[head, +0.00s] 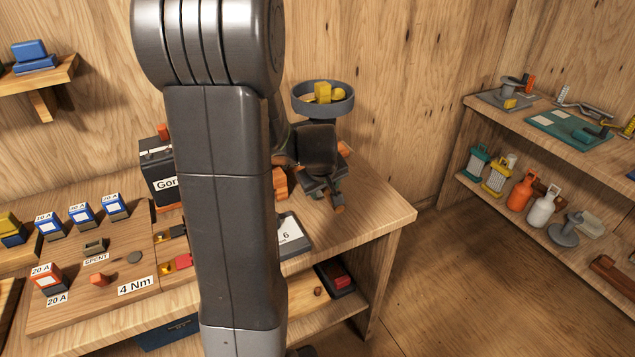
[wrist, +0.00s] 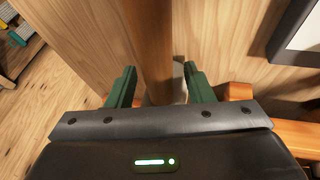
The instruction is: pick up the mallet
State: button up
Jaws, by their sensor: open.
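My gripper (head: 330,190) is over the right end of the workbench, partly behind my own arm in the head view. In the wrist view my gripper (wrist: 160,70) is open, with its green fingers apart. A brown wooden bar (wrist: 151,35), which looks like the mallet's handle, runs between the fingers from the top of the picture. I cannot tell whether either finger touches it. The mallet's head is not clear in either view.
The workbench (head: 385,215) holds a dark battery (head: 155,172), a numbered plate (head: 292,236) and several small fuse boxes at left. A grey round tray (head: 340,105) with yellow pieces stands behind my gripper. Shelves (head: 480,110) stand at right, with open floor (head: 450,290) between.

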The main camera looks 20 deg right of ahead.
grip_shut()
jog(key=shift+r, duration=0.1)
